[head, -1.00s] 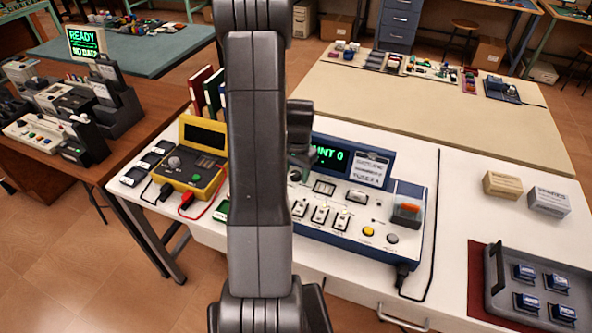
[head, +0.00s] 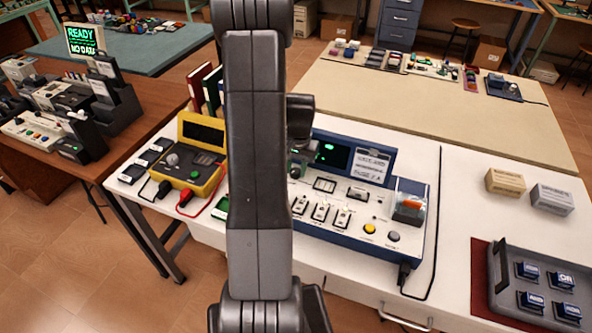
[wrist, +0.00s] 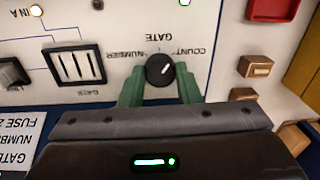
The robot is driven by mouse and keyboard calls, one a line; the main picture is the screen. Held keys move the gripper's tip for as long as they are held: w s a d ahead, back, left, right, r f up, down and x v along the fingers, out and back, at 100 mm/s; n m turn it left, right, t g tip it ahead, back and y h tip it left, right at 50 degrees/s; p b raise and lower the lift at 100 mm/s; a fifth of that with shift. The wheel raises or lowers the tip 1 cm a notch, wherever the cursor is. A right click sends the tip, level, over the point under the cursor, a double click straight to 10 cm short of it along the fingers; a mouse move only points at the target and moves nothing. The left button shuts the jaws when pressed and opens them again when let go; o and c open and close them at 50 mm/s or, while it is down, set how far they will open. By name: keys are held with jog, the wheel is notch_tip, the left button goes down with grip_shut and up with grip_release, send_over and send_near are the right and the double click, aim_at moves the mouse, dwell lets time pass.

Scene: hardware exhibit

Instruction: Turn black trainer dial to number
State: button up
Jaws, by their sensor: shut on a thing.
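The black trainer dial (wrist: 160,70) shows in the wrist view on the trainer's white panel, which appears upside down. Its white pointer mark slants to the upper right, on the side of the printed COUNT label (wrist: 188,51). The NUMBER label (wrist: 127,54) is on the left and GATE (wrist: 162,37) is between them. My gripper (wrist: 159,80) is shut on the dial, with a green finger on each side. The blue and white trainer (head: 328,226) shows in the head view, partly behind my arm. The dial is not clear there. Its dark screen (head: 338,156) shows a small green mark.
On the trainer are white switches (head: 320,211), a yellow button (head: 369,229) and a clear-covered orange part (head: 408,206). A yellow meter (head: 185,175) with leads stands left. A grey tray (head: 538,250) of blue blocks and two small boxes (head: 505,181) lie right.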

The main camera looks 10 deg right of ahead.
aim_at(297, 169)
jog(key=n+b, duration=0.1)
jog(key=n, duration=0.2)
jog(key=shift+w+f+n+b, duration=0.1)
jog(key=shift+n+b, duration=0.3)
jog(key=n+b, duration=0.1)
jog(key=n, duration=0.2)
jog(key=shift+n, duration=0.3)
jog(key=n+b, duration=0.1)
jog(key=n, duration=0.2)
jog(key=shift+n+g, duration=0.3)
jog(key=shift+n+b, duration=0.55)
jog(key=shift+n, duration=1.55)
jog(key=o, duration=1)
jog(key=r, duration=1.4)
jog(key=shift+w+d, duration=0.3)
